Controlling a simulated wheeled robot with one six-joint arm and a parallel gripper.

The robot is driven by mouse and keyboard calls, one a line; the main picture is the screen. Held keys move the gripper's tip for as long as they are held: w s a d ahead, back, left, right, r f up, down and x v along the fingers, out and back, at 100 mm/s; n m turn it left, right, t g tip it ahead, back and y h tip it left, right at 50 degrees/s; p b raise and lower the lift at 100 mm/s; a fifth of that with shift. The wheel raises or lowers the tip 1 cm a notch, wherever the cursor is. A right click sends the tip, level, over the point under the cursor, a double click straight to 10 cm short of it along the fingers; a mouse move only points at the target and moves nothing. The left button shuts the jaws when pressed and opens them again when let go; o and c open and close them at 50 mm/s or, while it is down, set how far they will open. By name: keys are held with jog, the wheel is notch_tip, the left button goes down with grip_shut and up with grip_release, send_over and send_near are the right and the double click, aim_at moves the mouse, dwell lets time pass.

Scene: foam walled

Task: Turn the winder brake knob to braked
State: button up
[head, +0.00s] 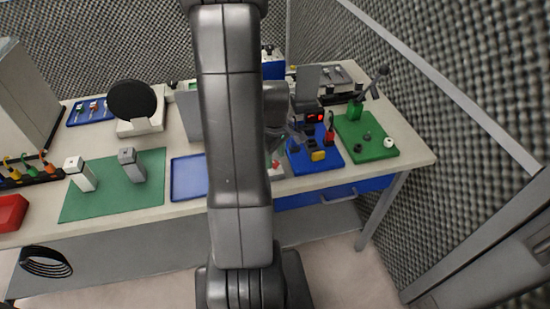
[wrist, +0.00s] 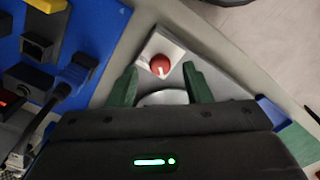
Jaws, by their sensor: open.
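The red knob (wrist: 160,65) is round and carries a white pointer mark, which points down towards my gripper in the wrist view. It sits on a pale grey plate (wrist: 178,49). In the head view the red knob (head: 275,164) shows small beside my arm. My gripper (wrist: 159,69) is open, with one green finger on each side of the knob in the picture. I cannot tell whether the fingers touch it. A round pale metal part shows between the fingers, below the knob. No braked label is readable.
A blue board (head: 326,163) with a black device, red display and yellow block stands right of the knob. A green board (head: 381,153) lies further right. A blue tray (head: 188,178) and green mat (head: 108,205) lie left.

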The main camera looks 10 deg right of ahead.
jog(key=shift+f, duration=1)
jog(key=shift+c, duration=0.5)
grip_shut()
